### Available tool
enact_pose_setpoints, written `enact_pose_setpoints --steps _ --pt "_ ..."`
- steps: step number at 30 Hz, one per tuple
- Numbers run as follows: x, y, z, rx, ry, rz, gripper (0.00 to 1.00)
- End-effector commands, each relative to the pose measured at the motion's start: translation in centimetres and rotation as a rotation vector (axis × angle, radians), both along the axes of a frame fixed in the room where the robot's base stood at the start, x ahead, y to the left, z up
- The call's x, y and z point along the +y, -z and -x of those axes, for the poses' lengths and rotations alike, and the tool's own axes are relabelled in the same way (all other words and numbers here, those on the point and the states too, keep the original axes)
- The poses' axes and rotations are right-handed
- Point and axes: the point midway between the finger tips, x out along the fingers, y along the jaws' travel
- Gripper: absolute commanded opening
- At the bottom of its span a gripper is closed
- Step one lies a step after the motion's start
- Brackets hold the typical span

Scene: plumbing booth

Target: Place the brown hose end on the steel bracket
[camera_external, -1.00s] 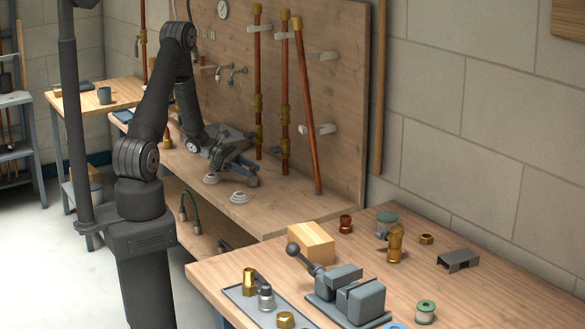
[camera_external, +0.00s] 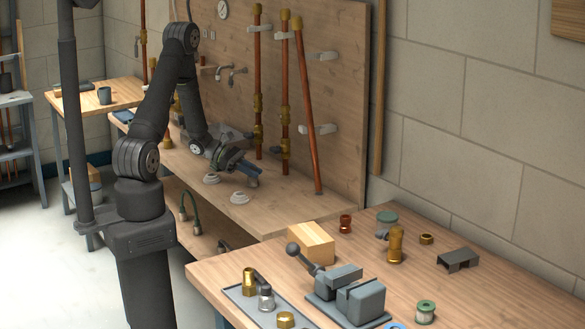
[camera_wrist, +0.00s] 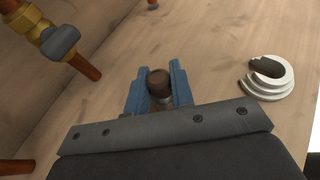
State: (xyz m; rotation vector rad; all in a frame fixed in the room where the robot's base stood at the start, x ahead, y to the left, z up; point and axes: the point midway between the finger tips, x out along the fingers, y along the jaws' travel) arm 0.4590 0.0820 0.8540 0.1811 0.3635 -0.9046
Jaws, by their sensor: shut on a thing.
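My gripper (camera_wrist: 158,92) is shut on a brown cylindrical end (camera_wrist: 158,78) with a pale collar below it, seen between the blue fingers in the wrist view. Whether a hose runs on from it is hidden by the gripper. In the external view my gripper (camera_external: 252,176) is low over the rear bench, right of my arm and near the foot of the copper pipes. The brown end is not clear there. A grey, channel-shaped steel bracket (camera_external: 457,260) lies on the front bench at the right, far from my gripper.
White ringed pieces (camera_external: 242,197) lie on the rear bench beside my gripper; one also shows in the wrist view (camera_wrist: 268,78). Copper pipes (camera_external: 307,110) stand along the wooden panel. The front bench holds a vise (camera_external: 347,297), a wooden block (camera_external: 311,242) and several fittings.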

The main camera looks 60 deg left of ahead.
Motion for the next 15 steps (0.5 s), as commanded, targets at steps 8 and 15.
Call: enact_pose_setpoints --steps 8,15 --pt "0.0 -1.3 0.1 0.003 -0.001 -0.004 0.0" --pt "-1.2 -4.7 0.5 0.0 0.004 -0.001 0.0"
